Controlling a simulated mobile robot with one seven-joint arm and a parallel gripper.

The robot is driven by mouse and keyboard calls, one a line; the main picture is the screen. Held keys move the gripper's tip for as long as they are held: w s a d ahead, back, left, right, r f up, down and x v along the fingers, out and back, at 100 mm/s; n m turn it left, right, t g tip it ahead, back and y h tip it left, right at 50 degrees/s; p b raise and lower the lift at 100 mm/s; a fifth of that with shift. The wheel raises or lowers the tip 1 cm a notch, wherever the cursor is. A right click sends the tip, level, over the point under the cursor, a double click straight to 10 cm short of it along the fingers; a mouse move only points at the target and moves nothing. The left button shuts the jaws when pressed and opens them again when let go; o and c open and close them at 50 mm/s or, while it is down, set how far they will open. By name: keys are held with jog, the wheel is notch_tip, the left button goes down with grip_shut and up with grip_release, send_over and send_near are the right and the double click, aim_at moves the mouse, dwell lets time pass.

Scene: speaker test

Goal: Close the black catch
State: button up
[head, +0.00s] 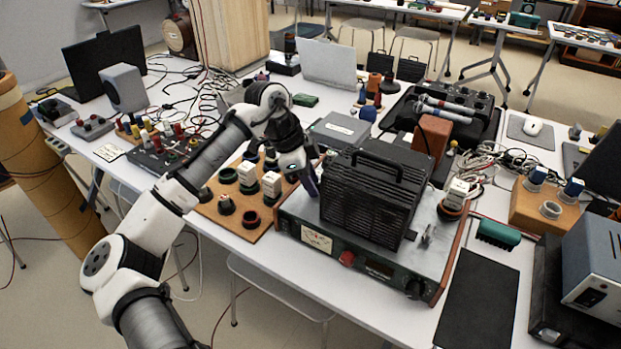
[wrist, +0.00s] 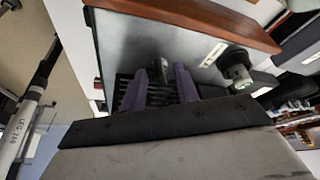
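The black louvred box (head: 375,190) with a carry handle sits on the grey metal unit (head: 292,212). My gripper (head: 311,186) is low at the box's left side. In the wrist view its two purple fingers (wrist: 160,88) stand apart, pointing at the louvres and the unit's grey top (wrist: 130,45). A small dark grey upright piece (wrist: 163,70) shows between the fingers; it may be the black catch, but I cannot tell whether it is touched. A small metal latch-like piece (head: 428,236) shows at the box's right side.
A wooden board (head: 235,215) with several round and block parts lies left of the unit. A brown block (head: 432,135) and a black tray (head: 465,112) stand behind the box. A black mat (head: 480,300) lies at right. Loose cables (head: 495,160) run behind.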

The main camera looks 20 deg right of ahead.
grip_shut()
jog(key=shift+m, duration=0.3)
jog(key=shift+d+r+m+g+p, duration=0.1)
jog(key=shift+m+g+p, duration=0.4)
jog(key=shift+m+p, duration=0.4)
jog(key=shift+w+m+g+y+p, duration=0.15)
jog(key=shift+m+g+y+p, duration=0.25)
jog(key=shift+m, duration=0.45)
jog(key=shift+w+m+g+y+p, duration=0.1)
jog(key=shift+m+y+p, duration=0.1)
jog(key=shift+m+p, duration=0.45)
jog(key=shift+m, duration=0.4)
grip_release()
